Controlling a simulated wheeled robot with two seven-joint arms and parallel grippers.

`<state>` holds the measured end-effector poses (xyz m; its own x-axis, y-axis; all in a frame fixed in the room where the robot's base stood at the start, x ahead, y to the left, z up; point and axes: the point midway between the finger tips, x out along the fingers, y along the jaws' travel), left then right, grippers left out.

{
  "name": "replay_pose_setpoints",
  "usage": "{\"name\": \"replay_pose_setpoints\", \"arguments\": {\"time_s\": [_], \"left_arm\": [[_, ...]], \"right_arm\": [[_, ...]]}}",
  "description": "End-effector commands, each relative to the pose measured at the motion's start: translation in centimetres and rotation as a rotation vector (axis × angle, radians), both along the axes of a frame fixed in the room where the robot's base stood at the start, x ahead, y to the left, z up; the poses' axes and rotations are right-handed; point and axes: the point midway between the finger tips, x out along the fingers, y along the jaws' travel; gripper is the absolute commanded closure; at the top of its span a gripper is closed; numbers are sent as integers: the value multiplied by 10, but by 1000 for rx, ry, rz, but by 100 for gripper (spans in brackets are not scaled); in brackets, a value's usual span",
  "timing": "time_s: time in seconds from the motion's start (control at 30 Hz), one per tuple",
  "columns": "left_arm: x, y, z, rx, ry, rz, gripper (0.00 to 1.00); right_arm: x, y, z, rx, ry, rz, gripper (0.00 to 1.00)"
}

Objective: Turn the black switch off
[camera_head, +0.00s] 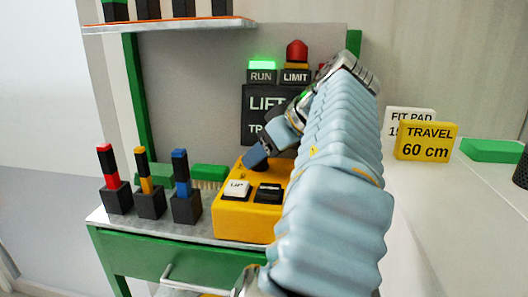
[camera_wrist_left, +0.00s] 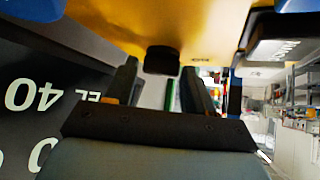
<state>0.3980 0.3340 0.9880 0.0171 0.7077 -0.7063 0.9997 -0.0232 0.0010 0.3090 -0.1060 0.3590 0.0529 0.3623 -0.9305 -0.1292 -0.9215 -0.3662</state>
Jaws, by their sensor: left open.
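A yellow control box (camera_head: 242,217) sits on the workbench, with a white "UP" key (camera_head: 236,189) and a black key (camera_head: 268,193) on its top. My left arm reaches over the box from the right, and my left gripper (camera_head: 256,158) points down at its back part. In the wrist view, which is upside down, the left gripper (camera_wrist_left: 162,88) is open. A small black switch (camera_wrist_left: 162,60) stands out from the yellow box (camera_wrist_left: 130,25) in line with the gap between the fingers. I cannot tell whether they touch. The head view hides this switch behind the gripper.
Red, yellow and blue handles (camera_head: 181,175) on black blocks stand left of the box. Behind it, a dark "LIFT" panel (camera_head: 256,103) is partly hidden by my arm. The green RUN lamp (camera_head: 262,65) glows beside a red LIMIT lamp (camera_head: 297,52). A yellow "TRAVEL 60 cm" sign (camera_head: 427,142) stands right.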

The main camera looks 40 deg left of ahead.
Motion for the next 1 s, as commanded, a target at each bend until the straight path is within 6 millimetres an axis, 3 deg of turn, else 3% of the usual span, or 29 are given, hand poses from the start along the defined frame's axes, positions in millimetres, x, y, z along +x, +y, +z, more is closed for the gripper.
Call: {"name": "replay_pose_setpoints", "arguments": {"time_s": [0.2,0.47,0.77,1.0], "left_arm": [[0,0,0,0,0,0,47],[0,0,0,0,-1,-1,87],[0,0,0,0,-2,-37,88],[-2,0,-2,-3,-3,-171,88]], "right_arm": [[0,0,0,0,0,0,100],[0,0,0,0,0,0,100],[0,0,-3,0,0,0,100],[0,0,-12,-1,0,-1,100]]}}
